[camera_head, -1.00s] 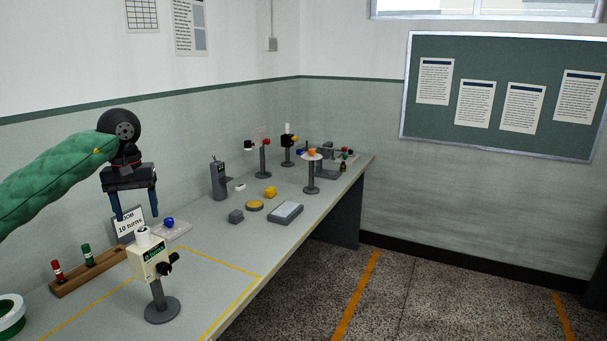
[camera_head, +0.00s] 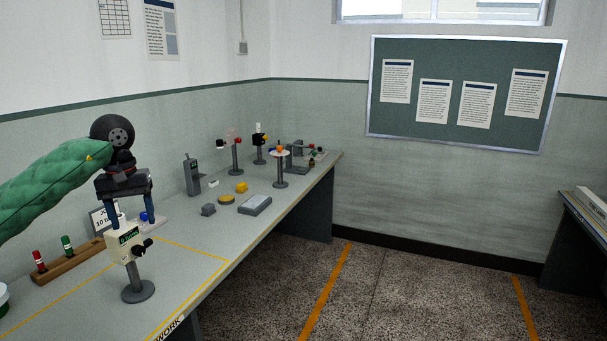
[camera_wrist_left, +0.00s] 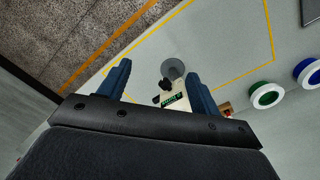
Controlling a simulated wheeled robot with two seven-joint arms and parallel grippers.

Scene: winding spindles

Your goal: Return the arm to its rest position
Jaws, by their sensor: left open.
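My left gripper (camera_head: 132,218) is open above the cream winding counter (camera_head: 124,246), which stands on a grey post with a round base. Its blue fingers point down, and in the head view they overlap the counter's top. In the left wrist view the gripper (camera_wrist_left: 160,72) has its fingers spread, with the counter (camera_wrist_left: 172,97) seen between them. Nothing is visibly clamped. Whether the fingers touch the counter cannot be told. My right gripper is not in view.
A wooden rack (camera_head: 68,262) with a red and a green spindle is left of the counter. A job card (camera_head: 100,220) stands behind. Rolls with green (camera_wrist_left: 267,95) and blue (camera_wrist_left: 309,72) centres lie nearby. Several stands and blocks fill the table's far end. Another table (camera_head: 580,225) is at right.

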